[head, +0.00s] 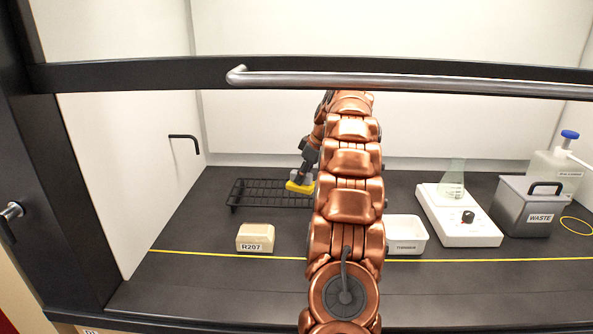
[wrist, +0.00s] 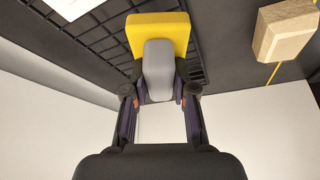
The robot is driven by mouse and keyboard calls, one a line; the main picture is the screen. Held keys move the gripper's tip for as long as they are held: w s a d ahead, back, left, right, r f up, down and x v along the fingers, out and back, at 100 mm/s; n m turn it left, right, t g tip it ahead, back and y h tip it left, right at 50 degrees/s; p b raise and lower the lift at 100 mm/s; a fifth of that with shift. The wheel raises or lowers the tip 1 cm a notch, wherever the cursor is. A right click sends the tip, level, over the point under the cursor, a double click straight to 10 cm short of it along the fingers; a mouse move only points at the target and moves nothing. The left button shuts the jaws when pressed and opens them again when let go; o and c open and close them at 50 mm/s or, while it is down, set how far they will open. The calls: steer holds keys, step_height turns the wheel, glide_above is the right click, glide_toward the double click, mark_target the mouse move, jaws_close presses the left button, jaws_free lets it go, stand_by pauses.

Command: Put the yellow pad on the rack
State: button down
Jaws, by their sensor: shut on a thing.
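The yellow pad (head: 298,188) shows at the right part of the black wire rack (head: 262,194), partly beside my arm. In the wrist view the yellow pad (wrist: 150,32) has a grey block-shaped grip (wrist: 159,65), and the rack's wires (wrist: 100,40) lie behind it. My gripper (wrist: 159,93) is shut on the grey grip, one finger on each side. My gripper is small in the head view (head: 304,174). I cannot tell whether the pad touches the rack or is just above it. My arm hides the rack's right end.
A beige block labelled R207 (head: 255,238) sits in front of the rack. A white tray (head: 407,236), a white stirrer with a flask (head: 459,222) and a grey waste bin (head: 525,208) stand to the right. A sash bar (head: 400,84) crosses above.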

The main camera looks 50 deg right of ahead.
steer(key=shift+w+d+f+p, duration=0.1)
steer(key=shift+w+d+p, duration=0.35)
steer(key=shift+w+p, duration=0.4)
steer(key=shift+w+d+f+p, duration=0.1)
steer(key=shift+w+d+p, duration=0.4)
steer(key=shift+w+p, duration=0.35)
steer(key=shift+w+d+p, duration=0.45)
steer(key=shift+w+p, duration=0.15)
steer(key=shift+p, duration=0.4)
steer(key=shift+w+p, duration=0.15)
steer(key=shift+p, duration=0.15)
steer(key=shift+d+f, duration=0.1)
steer(key=shift+f, duration=1.7)
steer(key=shift+w+f, duration=0.1)
steer(key=shift+f, duration=0.1)
steer(key=c, duration=0.9)
jaws_free()
steer(key=shift+c, duration=0.2)
steer(key=shift+r, duration=0.15)
steer(key=b+v, duration=0.1)
steer(key=v, duration=1.1)
steer(key=shift+b, duration=0.3)
